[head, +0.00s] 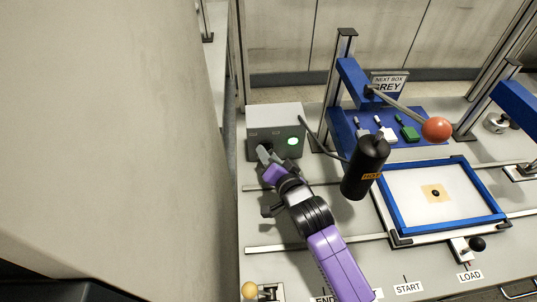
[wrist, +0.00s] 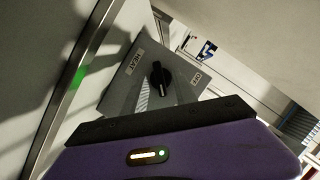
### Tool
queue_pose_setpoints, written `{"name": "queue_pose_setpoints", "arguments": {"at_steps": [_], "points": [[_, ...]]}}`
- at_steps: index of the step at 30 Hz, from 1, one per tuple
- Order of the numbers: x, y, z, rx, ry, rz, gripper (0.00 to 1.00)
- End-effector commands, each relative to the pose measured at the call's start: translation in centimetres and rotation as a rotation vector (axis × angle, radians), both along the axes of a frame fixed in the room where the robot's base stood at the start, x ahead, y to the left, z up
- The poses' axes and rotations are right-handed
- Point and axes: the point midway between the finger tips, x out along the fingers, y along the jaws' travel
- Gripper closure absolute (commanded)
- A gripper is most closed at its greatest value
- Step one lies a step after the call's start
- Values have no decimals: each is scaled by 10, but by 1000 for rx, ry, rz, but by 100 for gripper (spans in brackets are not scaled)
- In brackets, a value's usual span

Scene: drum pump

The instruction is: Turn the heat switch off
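The grey switch box (head: 273,119) stands at the back left of the bench, with a lit green lamp (head: 292,141) on its front. In the wrist view a black rotary switch knob (wrist: 160,77) sits on a grey plate, with one label reading HEAT and another shorter label to its right. My gripper (head: 264,154) is at the box's front, left of the lamp, and hides the knob in the head view. In the wrist view its grey fingers are apart, one each side of the knob's near end. I cannot tell whether they touch it.
A black cylinder (head: 365,168) marked HOT hangs close to the right of my arm. A red ball (head: 437,130) on a lever, a blue frame (head: 492,204) and a blue panel with small switches stand further right. A pale wall (head: 110,130) is close on the left.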

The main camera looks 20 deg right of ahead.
Motion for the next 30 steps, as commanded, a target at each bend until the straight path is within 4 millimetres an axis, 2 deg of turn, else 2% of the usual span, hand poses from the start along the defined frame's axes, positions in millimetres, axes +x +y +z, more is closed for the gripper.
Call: {"name": "queue_pose_setpoints", "arguments": {"at_steps": [6,12,23,30], "points": [[0,0,0,0,0,0,66],[0,0,0,-1,0,0,100],[0,0,0,-20,5,0,100],[1,1,1,-121,39,-1,100]]}}
